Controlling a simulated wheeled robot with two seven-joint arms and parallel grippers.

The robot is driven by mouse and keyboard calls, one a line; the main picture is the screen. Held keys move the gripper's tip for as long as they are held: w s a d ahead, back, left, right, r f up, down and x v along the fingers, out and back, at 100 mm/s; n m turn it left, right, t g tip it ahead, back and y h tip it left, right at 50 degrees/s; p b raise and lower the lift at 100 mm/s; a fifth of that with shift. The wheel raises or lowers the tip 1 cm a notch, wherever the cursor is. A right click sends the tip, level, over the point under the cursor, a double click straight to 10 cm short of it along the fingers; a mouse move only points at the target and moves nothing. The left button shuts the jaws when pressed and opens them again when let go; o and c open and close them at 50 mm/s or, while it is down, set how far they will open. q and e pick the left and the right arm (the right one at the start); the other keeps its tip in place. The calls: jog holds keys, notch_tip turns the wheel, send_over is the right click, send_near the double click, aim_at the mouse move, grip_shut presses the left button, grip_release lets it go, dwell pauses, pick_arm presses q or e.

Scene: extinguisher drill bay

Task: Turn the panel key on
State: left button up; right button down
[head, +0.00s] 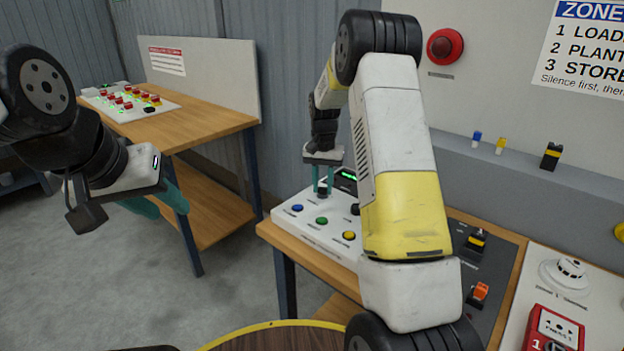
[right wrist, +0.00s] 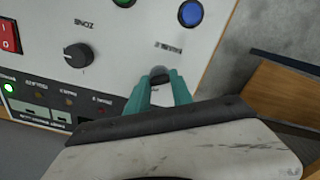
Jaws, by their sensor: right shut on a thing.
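The white control panel (head: 300,228) lies on the wooden bench and carries blue, green and yellow buttons. My right gripper (head: 323,190) reaches down to the panel's back left, its teal fingers shut on a small dark key knob. In the right wrist view the round dark top of the panel key (right wrist: 159,73) shows between the fingertips; its turn position is hard to read. My left gripper (head: 167,207) hangs empty above the floor at the left, its teal fingers apart.
A black rotary zone knob (right wrist: 77,56), a blue button (right wrist: 190,13) and a red switch (right wrist: 9,38) sit near the key. A red call point (head: 554,330) and white detector (head: 567,272) are at the right. Another wooden table (head: 200,130) stands at the left.

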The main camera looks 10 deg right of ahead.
dwell(0.3)
jog(key=c, duration=1.1)
grip_release()
jog(key=shift+r, duration=3.95)
jog(key=s+a+r+n+t+y, duration=0.2)
jog(key=s+r+n+t, duration=0.1)
jog(key=s+r, duration=1.15)
jog(key=s+a+t, duration=0.1)
jog(key=s, duration=0.5)
jog(key=s+f+n+t, duration=0.1)
jog(key=s, duration=0.5)
jog(key=s+a+f+n+t, duration=0.1)
jog(key=s, duration=0.5)
jog(key=shift+s+a, duration=0.25)
jog(key=shift+a, duration=0.05)
